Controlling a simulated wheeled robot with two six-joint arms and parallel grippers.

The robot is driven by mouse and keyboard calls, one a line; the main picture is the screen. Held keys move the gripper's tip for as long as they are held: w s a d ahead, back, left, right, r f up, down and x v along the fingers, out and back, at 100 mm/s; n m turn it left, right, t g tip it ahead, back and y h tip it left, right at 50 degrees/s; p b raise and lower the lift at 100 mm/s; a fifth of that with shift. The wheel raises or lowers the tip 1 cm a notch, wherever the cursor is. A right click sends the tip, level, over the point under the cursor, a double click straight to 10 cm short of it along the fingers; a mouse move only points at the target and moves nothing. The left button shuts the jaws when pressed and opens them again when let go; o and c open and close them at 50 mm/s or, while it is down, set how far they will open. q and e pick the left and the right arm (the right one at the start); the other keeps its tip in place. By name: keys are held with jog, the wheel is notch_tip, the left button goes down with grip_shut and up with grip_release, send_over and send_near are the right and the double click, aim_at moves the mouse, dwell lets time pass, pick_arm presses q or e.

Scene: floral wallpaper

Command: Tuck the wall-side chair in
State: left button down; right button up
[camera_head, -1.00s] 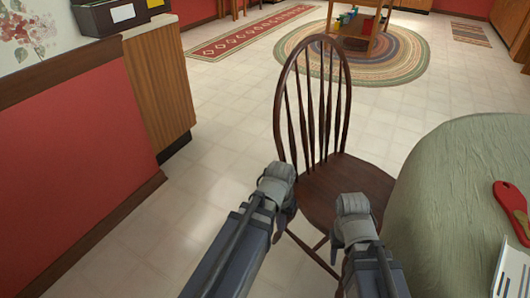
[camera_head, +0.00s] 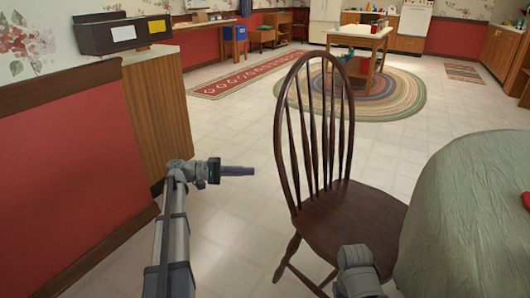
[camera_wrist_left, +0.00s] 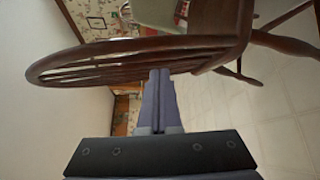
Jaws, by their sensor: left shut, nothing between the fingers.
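The chair (camera_head: 345,218) is dark brown wood with a tall spindle back. It stands upright beside the round table (camera_head: 470,215), which has a green cloth; its seat edge meets the cloth in the picture. My left gripper (camera_head: 238,171) is shut and empty, left of the chair back and apart from it in the head view. In the left wrist view the shut fingers (camera_wrist_left: 160,85) point toward the chair back (camera_wrist_left: 130,55). My right arm shows low in front of the seat in the head view; its fingers are not visible.
The red wall (camera_head: 70,160) and a wooden cabinet end (camera_head: 157,115) stand at the left. Tiled floor is clear between them and the chair. A braided rug (camera_head: 395,95) with a small wooden cart (camera_head: 359,40) lies beyond.

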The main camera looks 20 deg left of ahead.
pick_arm(q)
jog(key=a+r+t+h, duration=0.2)
jog(key=a+r, duration=0.3)
jog(key=a, duration=0.2)
jog(key=s+d+p+x, duration=0.1)
jog(key=s+p+x, duration=0.1)
jog(key=x, duration=1.1)
jog(key=shift+s, duration=0.3)
jog(key=shift+d, duration=0.15)
jog(key=shift+d, duration=0.1)
